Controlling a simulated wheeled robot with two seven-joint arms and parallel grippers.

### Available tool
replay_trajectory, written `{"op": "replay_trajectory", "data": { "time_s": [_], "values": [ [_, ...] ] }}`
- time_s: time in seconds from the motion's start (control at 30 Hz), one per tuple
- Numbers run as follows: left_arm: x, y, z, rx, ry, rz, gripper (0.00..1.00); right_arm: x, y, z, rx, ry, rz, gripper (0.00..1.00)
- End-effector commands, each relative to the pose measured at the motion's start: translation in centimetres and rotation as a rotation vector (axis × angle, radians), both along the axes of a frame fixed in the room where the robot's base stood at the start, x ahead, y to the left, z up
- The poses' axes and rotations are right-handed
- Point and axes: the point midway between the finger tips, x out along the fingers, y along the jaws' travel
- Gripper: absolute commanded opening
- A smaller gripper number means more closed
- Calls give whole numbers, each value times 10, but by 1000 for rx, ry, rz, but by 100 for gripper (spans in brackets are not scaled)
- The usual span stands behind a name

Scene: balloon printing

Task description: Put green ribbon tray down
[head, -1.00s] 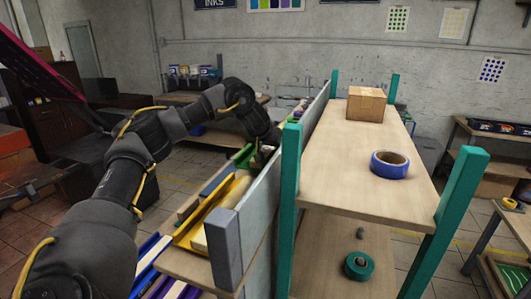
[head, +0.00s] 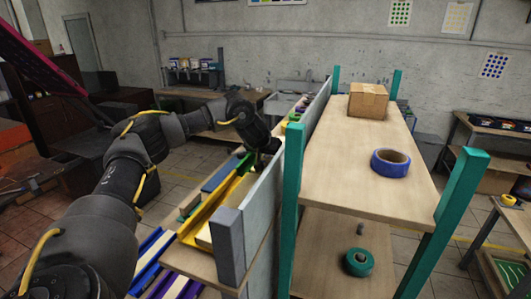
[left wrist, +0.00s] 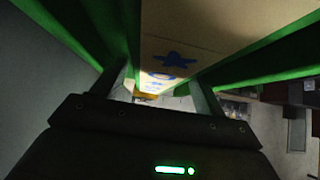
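My left gripper (head: 266,148) is at the far end of the shelf rack, left of the upright grey panel. The green ribbon tray (head: 246,164) is beside and below it, partly hidden. In the left wrist view, my left gripper (left wrist: 163,88) has its two fingers set wide apart, close to the green walls of the tray (left wrist: 270,45). A cream ribbon with blue stars (left wrist: 172,58) lies between those walls. I cannot tell whether the fingers press on the tray. My right gripper is not in view.
A yellow tray (head: 205,215) and a blue tray (head: 220,174) lie close by. The grey panel (head: 262,195) borders the rack on the right. Behind it, a table with teal posts (head: 292,180) holds a cardboard box (head: 368,101) and blue tape (head: 390,163).

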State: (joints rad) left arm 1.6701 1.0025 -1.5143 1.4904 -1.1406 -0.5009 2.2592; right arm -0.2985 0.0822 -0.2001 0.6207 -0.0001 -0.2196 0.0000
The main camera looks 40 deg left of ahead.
Motion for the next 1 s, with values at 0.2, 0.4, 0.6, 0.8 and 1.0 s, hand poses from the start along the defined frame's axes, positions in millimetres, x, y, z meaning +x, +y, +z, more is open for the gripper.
{"op": "replay_trajectory", "data": {
  "time_s": [0.2,0.4,0.6,0.8,1.0],
  "values": [
    [0,0,1,0,0,0,72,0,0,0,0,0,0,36],
    [-9,-4,11,-1,-1,-3,72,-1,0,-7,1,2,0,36],
    [-37,-14,41,0,-4,-6,72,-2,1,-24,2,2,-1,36],
    [-64,-22,77,4,-4,-2,72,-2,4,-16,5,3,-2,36],
    [-76,-27,88,1,-2,-2,72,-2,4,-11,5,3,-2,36]
  ]
}}
